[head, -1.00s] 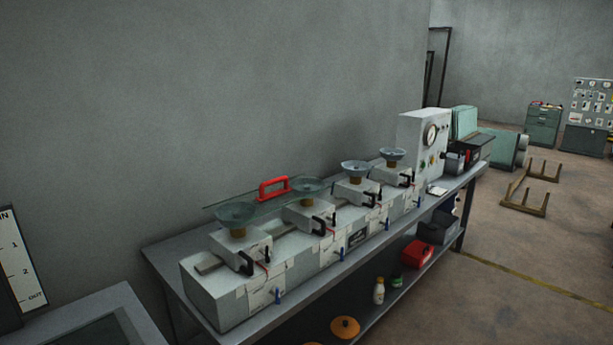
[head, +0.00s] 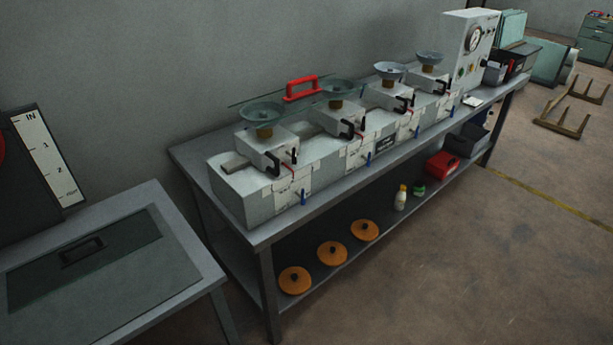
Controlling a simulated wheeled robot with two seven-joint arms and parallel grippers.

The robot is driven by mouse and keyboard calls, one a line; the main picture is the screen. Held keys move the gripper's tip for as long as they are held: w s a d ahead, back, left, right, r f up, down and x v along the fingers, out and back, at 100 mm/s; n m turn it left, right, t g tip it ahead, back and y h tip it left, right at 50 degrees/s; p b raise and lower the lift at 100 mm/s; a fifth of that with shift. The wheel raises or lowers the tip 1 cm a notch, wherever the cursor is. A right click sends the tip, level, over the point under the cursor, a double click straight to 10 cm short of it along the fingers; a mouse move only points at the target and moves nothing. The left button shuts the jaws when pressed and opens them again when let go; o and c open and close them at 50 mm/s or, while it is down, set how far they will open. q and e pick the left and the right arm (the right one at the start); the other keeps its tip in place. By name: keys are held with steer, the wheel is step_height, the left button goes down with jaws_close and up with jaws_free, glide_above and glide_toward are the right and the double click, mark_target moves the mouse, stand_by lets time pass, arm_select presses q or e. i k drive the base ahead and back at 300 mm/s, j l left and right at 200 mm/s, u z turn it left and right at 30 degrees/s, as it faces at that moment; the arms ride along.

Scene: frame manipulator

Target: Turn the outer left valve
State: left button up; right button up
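A frame manipulator (head: 262,199) stands on a long grey workbench against the wall. Several valve-like units run along its top, each a white block with a round glass bowl, a black handle and small levers. The outer left unit (head: 266,147) is nearest me, with its glass bowl (head: 262,114) on a brass-coloured neck. Its black handle (head: 273,164) is on the front, and a blue lever (head: 303,197) sits below on the front face. Neither of my grippers shows in the head view.
A grey table (head: 185,262) with a dark inset panel stands at the lower left. The bench's lower shelf holds orange discs (head: 332,253), a white bottle (head: 401,198) and a red box (head: 443,164). A wooden frame (head: 568,112) lies on the floor at right. Floor in front is clear.

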mark_target(303, 197)
steer(key=i+j, duration=0.15)
steer(key=i, duration=0.25)
steer(key=i+j, duration=0.2)
steer(key=i, duration=0.25)
